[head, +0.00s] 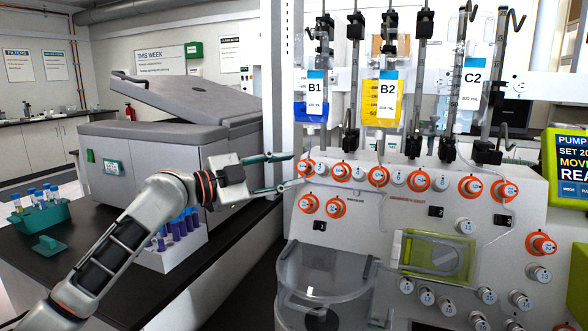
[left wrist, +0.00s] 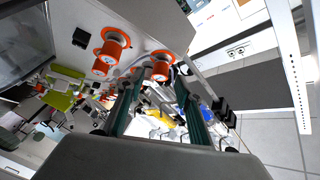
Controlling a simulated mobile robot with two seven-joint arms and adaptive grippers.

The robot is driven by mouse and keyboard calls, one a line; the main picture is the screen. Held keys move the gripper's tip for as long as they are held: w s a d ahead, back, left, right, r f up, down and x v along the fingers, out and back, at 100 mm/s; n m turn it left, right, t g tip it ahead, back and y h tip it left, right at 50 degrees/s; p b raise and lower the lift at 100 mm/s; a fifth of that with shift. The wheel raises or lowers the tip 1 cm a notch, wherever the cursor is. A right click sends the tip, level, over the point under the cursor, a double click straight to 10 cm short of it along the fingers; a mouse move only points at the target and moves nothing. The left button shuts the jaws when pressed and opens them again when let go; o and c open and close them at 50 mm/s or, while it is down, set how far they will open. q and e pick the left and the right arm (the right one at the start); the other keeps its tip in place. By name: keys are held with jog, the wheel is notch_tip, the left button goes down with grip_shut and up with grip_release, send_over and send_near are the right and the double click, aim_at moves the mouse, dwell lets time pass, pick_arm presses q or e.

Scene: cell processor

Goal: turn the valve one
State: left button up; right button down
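The front panel of the white machine (head: 360,213) has a top row of white knobs, several of them in orange collars. The leftmost orange-collared valve (head: 305,167) is at the panel's left edge; its number is too small to read. My left gripper (head: 296,170) is at this valve, one green finger above it and one below, with the fingers apart. In the left wrist view, the orange-collared valve (left wrist: 159,63) shows at the fingertips of my left gripper (left wrist: 158,78). I cannot tell whether the fingers touch it. My right gripper is not in view.
Two more orange-collared valves (head: 322,206) sit just below the row. Bags B1 (head: 315,98) and B2 (head: 386,98) hang above the panel. A clear round basin (head: 325,272) juts out below. A grey box (head: 170,130) and a tube rack (head: 170,256) stand on the left bench.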

pick_arm(q)
jog(key=shift+x, duration=0.85)
jog(key=shift+w+d, duration=0.15)
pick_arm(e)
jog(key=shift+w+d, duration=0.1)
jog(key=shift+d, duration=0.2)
